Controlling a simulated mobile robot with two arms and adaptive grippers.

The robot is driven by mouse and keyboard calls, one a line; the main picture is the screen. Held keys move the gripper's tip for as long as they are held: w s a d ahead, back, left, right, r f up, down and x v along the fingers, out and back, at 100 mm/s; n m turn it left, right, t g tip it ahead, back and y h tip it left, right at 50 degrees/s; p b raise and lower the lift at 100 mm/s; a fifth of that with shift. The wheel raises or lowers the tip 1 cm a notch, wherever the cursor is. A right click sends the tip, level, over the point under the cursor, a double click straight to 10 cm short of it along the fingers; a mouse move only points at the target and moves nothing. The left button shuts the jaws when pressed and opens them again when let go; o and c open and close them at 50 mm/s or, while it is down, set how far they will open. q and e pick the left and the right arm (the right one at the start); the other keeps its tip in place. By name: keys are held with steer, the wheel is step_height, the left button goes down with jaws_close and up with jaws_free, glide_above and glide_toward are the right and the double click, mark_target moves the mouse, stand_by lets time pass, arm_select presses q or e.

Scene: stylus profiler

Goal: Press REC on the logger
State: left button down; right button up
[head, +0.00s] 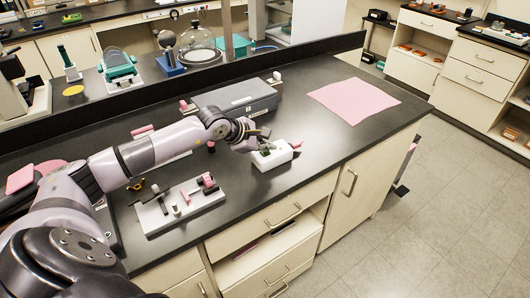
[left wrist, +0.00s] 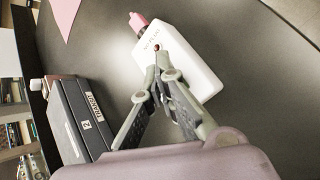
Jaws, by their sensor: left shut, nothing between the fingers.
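The logger is a small white box (head: 275,160) on the black bench, near the front edge. It also shows in the left wrist view (left wrist: 203,78), with small lettering on its top and a pink plug-like piece (left wrist: 138,21) at one end. My left gripper (head: 262,149) is over the logger with its fingers together and nothing held. In the left wrist view its fingertips (left wrist: 162,66) are beside a small dark red spot (left wrist: 155,47) on the logger's top. I cannot tell whether they touch it. My right gripper is not in view.
A grey case (head: 237,98) lies behind the logger, and a pink sheet (head: 353,99) lies to the right. A white plate with small fittings (head: 172,213) is left of the logger. The bench between logger and pink sheet is clear.

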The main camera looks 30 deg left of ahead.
mark_target(266, 153)
arm_select(q)
steer(key=shift+f+b, duration=0.3)
steer(key=shift+f, duration=0.05)
steer(key=shift+r, duration=0.15)
stand_by(0.4)
steer(key=shift+r+p, duration=0.3)
steer(key=shift+r, duration=0.45)
steer(key=shift+r, duration=0.1)
steer(key=shift+r+p, duration=1.1)
steer(key=shift+r, duration=1.35)
